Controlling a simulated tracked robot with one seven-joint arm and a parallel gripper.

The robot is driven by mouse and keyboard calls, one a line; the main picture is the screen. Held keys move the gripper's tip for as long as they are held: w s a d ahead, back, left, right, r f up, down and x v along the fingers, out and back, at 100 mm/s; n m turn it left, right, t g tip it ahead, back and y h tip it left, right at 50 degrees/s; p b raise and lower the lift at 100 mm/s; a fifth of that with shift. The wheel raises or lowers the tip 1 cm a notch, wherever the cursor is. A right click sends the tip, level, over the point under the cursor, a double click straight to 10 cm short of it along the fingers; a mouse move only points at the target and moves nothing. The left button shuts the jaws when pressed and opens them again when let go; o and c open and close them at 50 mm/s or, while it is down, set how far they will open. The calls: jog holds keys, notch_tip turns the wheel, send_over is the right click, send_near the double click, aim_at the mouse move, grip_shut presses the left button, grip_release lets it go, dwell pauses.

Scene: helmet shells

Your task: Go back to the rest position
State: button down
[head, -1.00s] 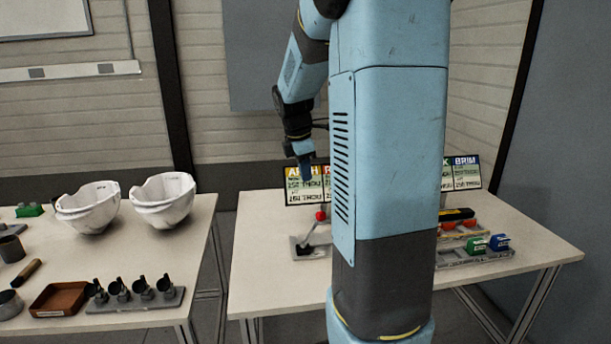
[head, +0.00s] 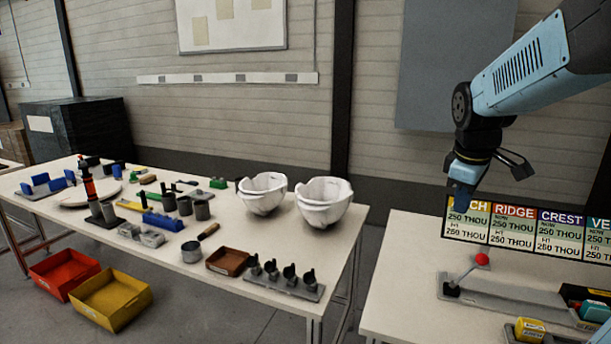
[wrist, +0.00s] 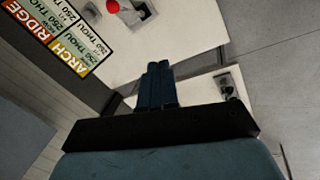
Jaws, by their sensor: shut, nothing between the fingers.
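My gripper (head: 461,193) hangs from my arm at the upper right of the head view, pointing down in front of the sign board. In the wrist view its two dark blue fingers (wrist: 155,84) are together, with nothing between them. It is in the air, above the level of the right-hand table (head: 395,290) and clear of it.
A sign board (head: 528,232) with coloured headings stands on the right table, close to my gripper in the picture. A red-knobbed lever (head: 482,259) is below it. Two white helmet shells (head: 262,193) (head: 324,202) stand on the left table. A floor gap separates the tables.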

jog(key=s+a+m+t+y, duration=0.1)
jog(key=s+a+m+t, duration=0.1)
jog(key=s+a+m, duration=0.6)
jog(key=s+a, duration=0.1)
jog(key=s, duration=0.5)
jog(key=shift+s+r+m+t+y, duration=0.15)
jog(key=shift+r+m+t+y, duration=0.15)
jog(key=shift+r+m, duration=0.1)
jog(key=shift+d, duration=0.15)
